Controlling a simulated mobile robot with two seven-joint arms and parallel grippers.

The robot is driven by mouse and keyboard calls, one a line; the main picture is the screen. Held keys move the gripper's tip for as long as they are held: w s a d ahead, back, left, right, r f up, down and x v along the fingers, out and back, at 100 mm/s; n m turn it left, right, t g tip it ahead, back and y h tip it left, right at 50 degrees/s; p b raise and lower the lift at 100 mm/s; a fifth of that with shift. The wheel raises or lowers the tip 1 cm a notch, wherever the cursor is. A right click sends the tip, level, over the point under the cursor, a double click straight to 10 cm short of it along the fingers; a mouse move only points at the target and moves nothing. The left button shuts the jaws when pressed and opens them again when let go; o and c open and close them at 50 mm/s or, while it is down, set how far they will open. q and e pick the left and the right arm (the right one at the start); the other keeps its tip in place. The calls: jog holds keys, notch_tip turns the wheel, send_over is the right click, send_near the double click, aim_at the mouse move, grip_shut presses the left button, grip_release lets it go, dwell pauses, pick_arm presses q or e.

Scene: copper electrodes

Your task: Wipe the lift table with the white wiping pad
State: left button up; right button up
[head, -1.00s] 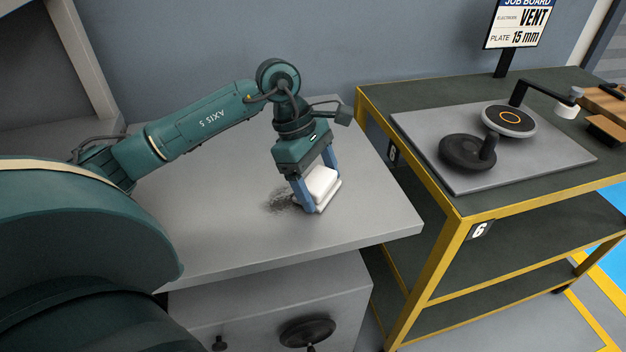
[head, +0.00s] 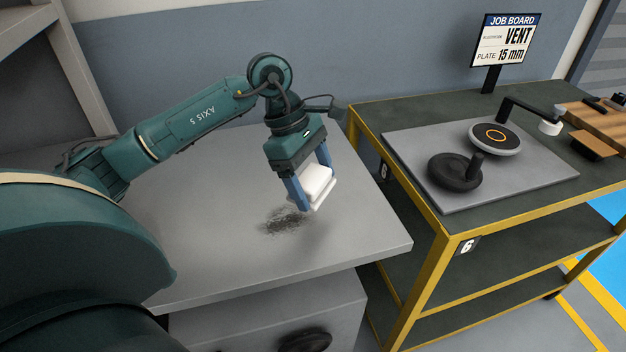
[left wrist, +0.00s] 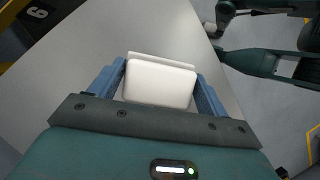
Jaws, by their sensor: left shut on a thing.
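My left gripper (head: 313,183) is shut on the white wiping pad (head: 318,180), and its blue fingers clasp the pad's sides. The pad also shows between the fingers in the left wrist view (left wrist: 160,84). The pad appears held a little above the grey lift table (head: 215,200), with a soft shadow below it. A dark smudge of dirt (head: 284,221) lies on the table top, just left of and below the pad. My right gripper is not in view in the head picture.
A yellow-framed cart (head: 440,225) stands close to the table's right side. It carries a grey plate (head: 520,185) with a dark round knob (head: 455,172), a disc (head: 495,138) and a job board (head: 506,42). A handwheel (head: 304,341) is under the table's front.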

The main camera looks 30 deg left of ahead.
pick_arm(q)
jog(key=shift+r+p, duration=0.8)
jog(key=shift+r, duration=0.7)
